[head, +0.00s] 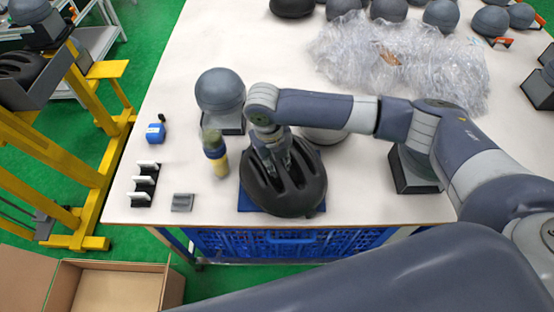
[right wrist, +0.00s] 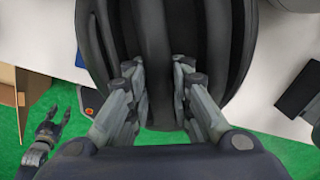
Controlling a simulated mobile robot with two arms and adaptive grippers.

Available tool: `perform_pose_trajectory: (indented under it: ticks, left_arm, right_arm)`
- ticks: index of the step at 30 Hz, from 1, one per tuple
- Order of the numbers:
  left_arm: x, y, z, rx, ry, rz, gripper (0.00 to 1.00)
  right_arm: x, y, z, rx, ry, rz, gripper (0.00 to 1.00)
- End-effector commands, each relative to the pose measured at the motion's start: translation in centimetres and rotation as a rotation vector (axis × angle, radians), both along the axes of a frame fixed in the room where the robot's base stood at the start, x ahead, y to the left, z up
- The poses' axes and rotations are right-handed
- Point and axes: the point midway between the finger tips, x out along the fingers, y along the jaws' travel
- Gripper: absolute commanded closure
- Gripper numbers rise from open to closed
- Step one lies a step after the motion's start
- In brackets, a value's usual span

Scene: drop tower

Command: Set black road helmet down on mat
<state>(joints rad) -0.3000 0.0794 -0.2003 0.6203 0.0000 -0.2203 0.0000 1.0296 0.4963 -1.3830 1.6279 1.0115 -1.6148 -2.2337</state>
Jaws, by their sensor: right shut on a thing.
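The black road helmet (head: 290,196) is over the blue mat (head: 247,203) near the table's front edge, its vented shell facing up. It hides most of the mat; I cannot tell whether it touches it. My right gripper (head: 272,168) reaches down onto the helmet and is shut on a rib between its vents. The right wrist view shows the fingers (right wrist: 160,88) on either side of this rib of the helmet (right wrist: 155,40). My left gripper (right wrist: 52,125) shows in the right wrist view at the lower left, fingers apart and empty, over the green floor.
A grey headform (head: 220,90) stands behind the helmet. Crumpled clear wrap (head: 400,60) lies behind. A cardboard box (head: 105,288) is on the floor.

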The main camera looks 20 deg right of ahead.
Motion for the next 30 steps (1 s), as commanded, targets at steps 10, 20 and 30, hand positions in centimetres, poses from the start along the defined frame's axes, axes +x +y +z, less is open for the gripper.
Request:
perform_pose_trajectory:
  ticks: [10, 20, 30]
  left_arm:
    - [0.0, 0.0, 0.0, 0.0, 0.0, 0.0, 0.6]
    - [0.0, 0.0, -0.2, 0.0, 0.0, 0.0, 0.6]
    - [0.0, 0.0, -0.3, 0.0, 0.0, 0.0, 0.6]
  right_arm:
    - [0.0, 0.0, 0.0, 0.0, -0.001, 0.0, 1.0]
    - [0.0, 0.0, -0.5, 0.0, 0.0, 0.0, 1.0]
    - [0.0, 0.0, -1.1, 0.0, -0.001, 0.0, 1.0]
